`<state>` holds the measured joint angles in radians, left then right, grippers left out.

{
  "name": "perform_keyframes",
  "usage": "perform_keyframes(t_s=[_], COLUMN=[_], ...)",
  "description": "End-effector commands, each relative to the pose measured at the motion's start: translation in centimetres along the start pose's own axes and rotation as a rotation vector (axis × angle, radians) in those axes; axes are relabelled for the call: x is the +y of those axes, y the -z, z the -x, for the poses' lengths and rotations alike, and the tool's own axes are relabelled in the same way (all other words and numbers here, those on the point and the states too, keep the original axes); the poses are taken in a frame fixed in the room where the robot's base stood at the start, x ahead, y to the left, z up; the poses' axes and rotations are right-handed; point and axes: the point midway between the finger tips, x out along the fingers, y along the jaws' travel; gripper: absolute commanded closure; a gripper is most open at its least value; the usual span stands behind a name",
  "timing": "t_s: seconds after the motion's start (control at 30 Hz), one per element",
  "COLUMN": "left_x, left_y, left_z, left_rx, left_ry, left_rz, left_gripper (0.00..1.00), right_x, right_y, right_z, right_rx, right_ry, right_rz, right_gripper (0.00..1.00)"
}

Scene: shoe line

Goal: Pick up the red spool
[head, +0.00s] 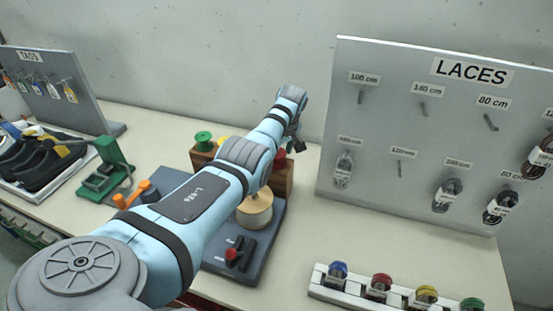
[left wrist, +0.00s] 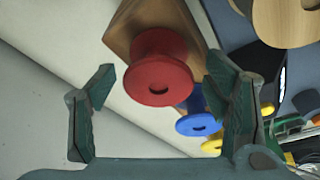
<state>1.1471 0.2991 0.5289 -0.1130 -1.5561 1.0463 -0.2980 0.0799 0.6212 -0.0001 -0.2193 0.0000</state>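The red spool (left wrist: 158,82) sits at the end of a wooden rack (left wrist: 140,22) in the left wrist view. In the head view, only a bit of the red spool (head: 281,154) shows beside my arm. My left gripper (left wrist: 160,84) is open and empty, with one finger on each side of the red spool in its wrist view. I cannot tell how far the fingertips are from it. In the head view, the left gripper (head: 297,146) is at the rack's right end, partly hidden by its own wrist. The right gripper is not in view.
A blue spool (left wrist: 198,122) and a yellow spool (left wrist: 212,146) stand next to the red one. A green spool (head: 203,139) is at the rack's far end. The grey laces board (head: 420,150) stands to the right. A tan disc (head: 255,210) lies under my arm.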

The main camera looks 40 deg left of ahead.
Motion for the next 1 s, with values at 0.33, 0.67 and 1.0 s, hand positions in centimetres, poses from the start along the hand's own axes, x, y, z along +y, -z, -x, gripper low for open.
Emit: perform_keyframes(t_s=[0.33,0.67,1.0], left_x=[0.0,0.0,0.2], left_y=[0.0,0.2,2.9], left_z=[0.1,0.9,10.2], left_rx=[-0.001,-0.001,0.001], left_ry=[0.000,0.000,-0.006], left_rz=[-0.001,-0.001,0.002], left_gripper=[0.81,0.81,0.81], right_x=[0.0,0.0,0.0], right_y=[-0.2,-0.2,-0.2], right_z=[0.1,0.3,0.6], right_rx=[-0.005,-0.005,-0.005], right_ry=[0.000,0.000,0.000], right_rz=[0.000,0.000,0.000], right_gripper=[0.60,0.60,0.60])
